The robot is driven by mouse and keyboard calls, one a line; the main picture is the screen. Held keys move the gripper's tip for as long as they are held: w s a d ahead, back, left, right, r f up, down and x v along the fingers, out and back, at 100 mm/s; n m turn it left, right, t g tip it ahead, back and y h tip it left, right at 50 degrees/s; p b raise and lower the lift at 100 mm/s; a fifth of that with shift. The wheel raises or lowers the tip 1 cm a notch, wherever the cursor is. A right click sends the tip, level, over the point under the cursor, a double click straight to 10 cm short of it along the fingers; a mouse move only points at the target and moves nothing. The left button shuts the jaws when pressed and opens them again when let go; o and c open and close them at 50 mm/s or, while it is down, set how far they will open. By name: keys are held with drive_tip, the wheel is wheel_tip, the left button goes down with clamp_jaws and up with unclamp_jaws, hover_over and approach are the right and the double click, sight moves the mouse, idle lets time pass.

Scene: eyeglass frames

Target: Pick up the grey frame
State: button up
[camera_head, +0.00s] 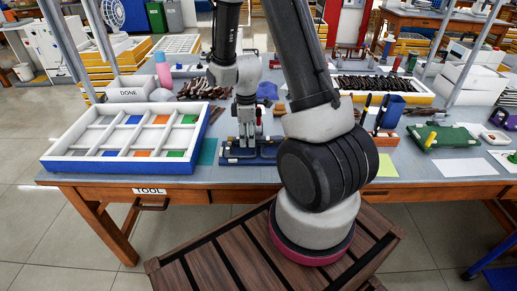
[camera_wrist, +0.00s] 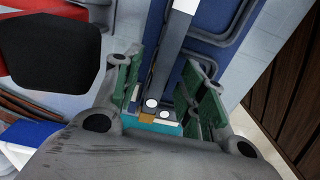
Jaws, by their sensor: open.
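My gripper (camera_head: 247,128) points down over a small blue fixture (camera_head: 238,157) near the front edge of the table. In the wrist view my gripper (camera_wrist: 166,92) is open, with its green-padded fingers apart. A long dark grey bar (camera_wrist: 170,62) lies between the fingers, above the blue surface (camera_wrist: 208,40). I cannot tell whether this bar belongs to the grey frame, or whether a finger touches it. Two round white spots and an orange patch show near the bar's lower end. No whole eyeglass frame can be made out in either view.
A white sectioned tray (camera_head: 104,126) with coloured floors stands left of my gripper. Dark frames (camera_head: 203,88) are heaped behind it, and another long tray (camera_head: 420,97) holds more at right. A green block (camera_head: 437,138) and paper (camera_head: 465,168) lie at the right. My arm hides the middle.

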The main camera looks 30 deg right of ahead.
clamp_jaws()
idle(0.3)
wheel_tip(320, 180, up, 18)
idle(0.5)
